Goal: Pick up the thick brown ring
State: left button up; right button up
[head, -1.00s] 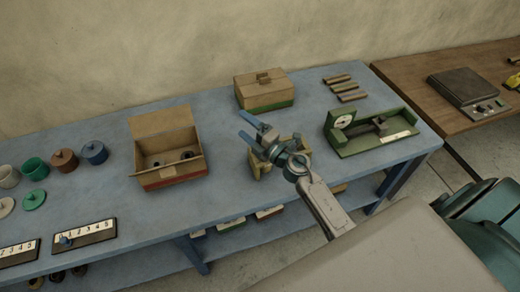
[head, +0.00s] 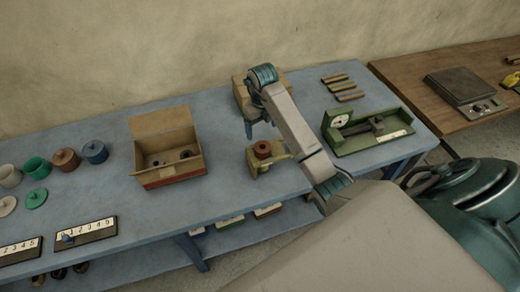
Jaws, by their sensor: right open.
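A thick reddish-brown ring (head: 262,147) sits on a small yellowish wooden stand (head: 273,163) near the front middle of the blue table. My right gripper (head: 249,132) hangs down just behind and left of the ring, its blue fingers partly hidden by my own arm. It is open and looks empty, apart from the ring. My right forearm crosses to the right of the stand. My left gripper is not in view.
An open box (head: 170,179) holding small dark rings stands to the left. A lidded box (head: 239,93) is behind my right arm. A green dial gauge (head: 345,145) and several short bars (head: 343,86) lie to the right.

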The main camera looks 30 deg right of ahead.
aim_at(263, 147)
jog(key=shift+f+b, duration=3.45)
jog(key=shift+f, duration=0.1)
notch_tip(263, 147, down, 3)
jog(key=shift+s+d+f+b, duration=0.1)
jog(key=shift+b, duration=1.15)
jog(key=shift+f, duration=0.35)
jog(key=shift+r, duration=0.1)
jog(key=shift+c, duration=0.3)
jog(key=c, duration=1.1)
jog(key=shift+r, duration=0.1)
